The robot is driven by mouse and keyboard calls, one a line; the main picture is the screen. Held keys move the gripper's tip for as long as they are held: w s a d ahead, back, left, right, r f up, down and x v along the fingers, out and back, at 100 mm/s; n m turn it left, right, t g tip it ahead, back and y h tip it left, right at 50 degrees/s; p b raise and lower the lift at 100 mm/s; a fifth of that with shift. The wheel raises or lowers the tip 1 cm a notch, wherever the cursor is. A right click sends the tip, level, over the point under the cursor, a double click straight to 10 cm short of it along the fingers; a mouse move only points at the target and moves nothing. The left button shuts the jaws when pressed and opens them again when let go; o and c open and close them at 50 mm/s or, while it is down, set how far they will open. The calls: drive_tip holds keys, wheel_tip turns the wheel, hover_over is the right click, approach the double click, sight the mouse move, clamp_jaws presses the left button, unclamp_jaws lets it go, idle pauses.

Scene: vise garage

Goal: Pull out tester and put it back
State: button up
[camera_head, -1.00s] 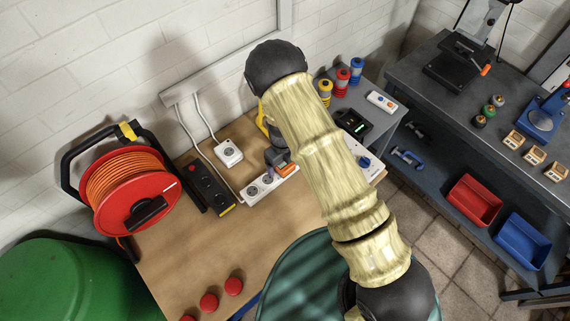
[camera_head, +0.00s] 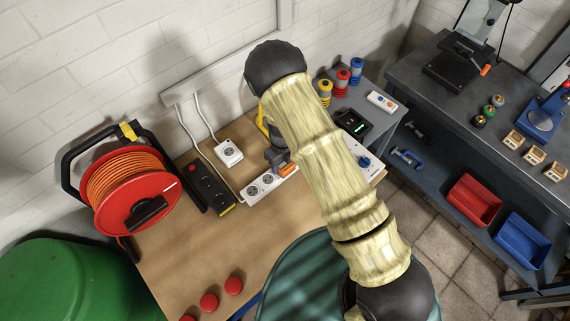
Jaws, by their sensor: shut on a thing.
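An orange tester (camera_head: 287,170) sits at the right part of a white power strip (camera_head: 251,196) on the wooden workbench. My gripper (camera_head: 280,164) is at the tester, shut on it, just above the strip's sockets. My arm hides part of the gripper and the right end of the strip. I cannot tell whether the tester's pins are in a socket. Two open sockets show at the strip's left part.
A black power strip (camera_head: 213,188) and a white socket box (camera_head: 229,153) lie left of my gripper. A red cable reel (camera_head: 127,193) stands farther left. Several red knobs (camera_head: 233,286) lie near the front edge. A white device with a blue knob (camera_head: 364,162) is right of my arm.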

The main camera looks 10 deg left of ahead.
drive_tip(key=shift+r+p, duration=2.55)
drive_tip(key=shift+r, duration=0.5)
